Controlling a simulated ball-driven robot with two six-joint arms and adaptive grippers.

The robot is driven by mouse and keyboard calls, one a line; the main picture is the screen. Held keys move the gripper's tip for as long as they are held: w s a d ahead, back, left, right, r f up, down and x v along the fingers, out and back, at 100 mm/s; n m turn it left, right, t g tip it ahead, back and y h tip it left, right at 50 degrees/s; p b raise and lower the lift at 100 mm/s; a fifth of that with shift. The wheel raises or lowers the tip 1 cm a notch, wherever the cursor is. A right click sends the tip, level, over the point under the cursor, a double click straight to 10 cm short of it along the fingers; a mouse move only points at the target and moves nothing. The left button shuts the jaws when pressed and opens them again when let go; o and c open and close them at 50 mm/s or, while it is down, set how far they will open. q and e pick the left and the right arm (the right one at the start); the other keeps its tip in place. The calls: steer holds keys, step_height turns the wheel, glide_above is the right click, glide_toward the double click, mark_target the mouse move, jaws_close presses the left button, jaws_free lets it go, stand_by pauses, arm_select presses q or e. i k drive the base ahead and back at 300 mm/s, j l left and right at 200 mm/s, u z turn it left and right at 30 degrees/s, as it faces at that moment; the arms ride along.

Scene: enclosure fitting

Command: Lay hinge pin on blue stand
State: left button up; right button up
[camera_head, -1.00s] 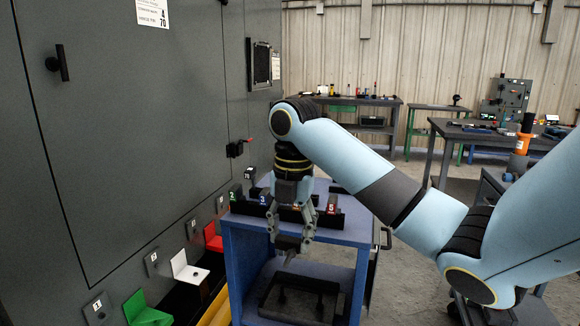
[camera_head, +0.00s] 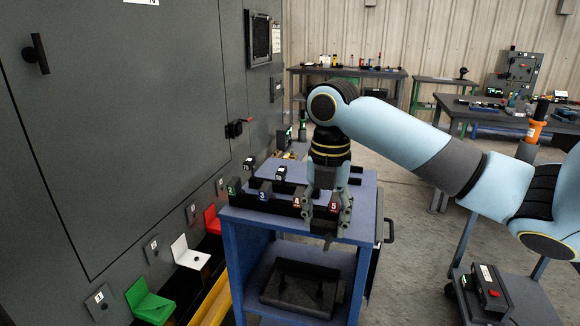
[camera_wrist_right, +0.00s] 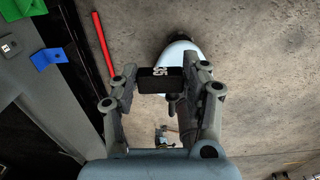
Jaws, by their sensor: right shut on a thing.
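My right gripper (camera_head: 328,226) is over the front right of the blue cart in the head view. A short dark stem shows below the block; I take this piece for the hinge pin, mostly hidden by the fingers in the head view. The blue stand (camera_wrist_right: 47,57) is a small bent bracket at the left of the right wrist view, apart from the gripper. I cannot make it out in the head view. My left gripper is not in view.
The blue cart's top (camera_head: 280,217) carries black numbered holders and labelled pieces. Green (camera_head: 150,301), white (camera_head: 188,252) and red (camera_head: 212,220) stands line the tall grey enclosure (camera_head: 110,150) at left. A black tray (camera_head: 305,287) lies on the lower shelf.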

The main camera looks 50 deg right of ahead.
mark_target(288, 174)
steer(key=i+l, duration=0.3)
steer(key=l, duration=0.2)
steer(key=i+l, duration=0.3)
steer(key=l, duration=0.15)
steer(key=i+l, duration=0.3)
steer(key=l, duration=0.2)
